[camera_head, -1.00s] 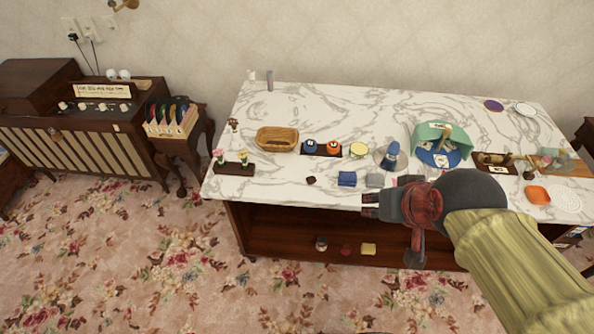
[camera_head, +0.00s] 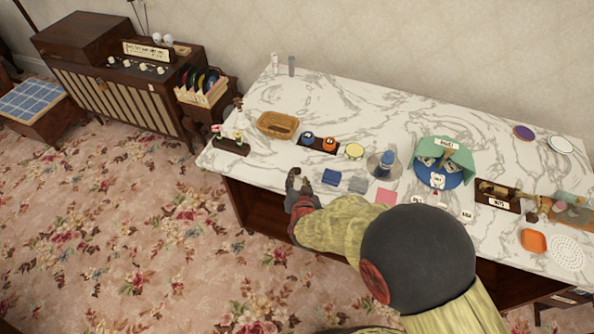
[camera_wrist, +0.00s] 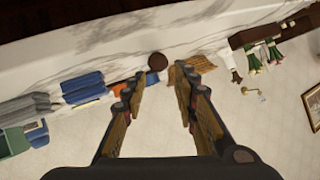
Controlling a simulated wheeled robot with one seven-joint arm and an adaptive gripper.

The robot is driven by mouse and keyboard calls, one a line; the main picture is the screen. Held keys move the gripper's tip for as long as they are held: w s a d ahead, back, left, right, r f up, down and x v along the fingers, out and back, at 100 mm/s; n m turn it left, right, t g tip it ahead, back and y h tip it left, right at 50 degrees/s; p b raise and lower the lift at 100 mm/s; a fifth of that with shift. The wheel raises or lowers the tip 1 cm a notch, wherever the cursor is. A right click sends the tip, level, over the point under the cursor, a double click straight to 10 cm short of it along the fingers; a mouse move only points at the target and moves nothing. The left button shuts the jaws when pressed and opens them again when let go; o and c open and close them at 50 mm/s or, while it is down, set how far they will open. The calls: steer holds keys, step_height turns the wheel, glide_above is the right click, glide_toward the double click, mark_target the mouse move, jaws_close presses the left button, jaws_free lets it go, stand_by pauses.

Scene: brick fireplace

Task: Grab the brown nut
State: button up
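The brown nut (camera_wrist: 157,62) shows in the wrist view as a small dark round piece near the edge of the white marble top. It lies just beyond my open fingertips, roughly in line with the gap between them. My gripper (camera_wrist: 157,84) is open, with nothing between its fingers. In the head view, my gripper (camera_head: 298,180) is at the front edge of the marble table (camera_head: 385,115), left of a blue block. I cannot make out the nut in the head view; my gripper seems to cover it.
The blue block (camera_head: 331,177) and a grey block (camera_head: 357,184) stand close to the right of my gripper. A wooden basket (camera_head: 277,125) is behind it, and a dark flower stand (camera_head: 231,146) is to the left. Clear marble lies between the stand and my gripper.

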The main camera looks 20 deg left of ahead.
mark_target(298, 170)
steer(key=b+x, duration=0.2)
steer(key=x, duration=0.4)
steer(key=shift+w+d, duration=0.1)
steer(key=shift+w, duration=0.15)
steer(key=shift+r, duration=0.1)
steer(key=shift+c, duration=1)
steer(key=shift+c, duration=1.1)
